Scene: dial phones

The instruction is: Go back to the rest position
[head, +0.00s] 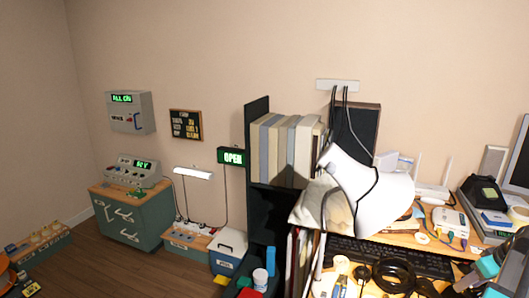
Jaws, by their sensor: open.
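My gripper (490,278) shows at the lower right edge, with two teal fingertips apart and its dark body partly cut off by the frame. It is open, and I see nothing held between the fingertips. It is in front of the right part of the cluttered desk (408,240). Whether it touches anything there I cannot tell.
A white lamp (372,200) stands over the desk, left of my gripper. Black coiled cable (394,276) and a keyboard (390,256) lie nearby. A dark shelf (258,140) with binders stands left of the desk. A green cabinet (130,215) is farther left; wooden floor (110,265) is open before it.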

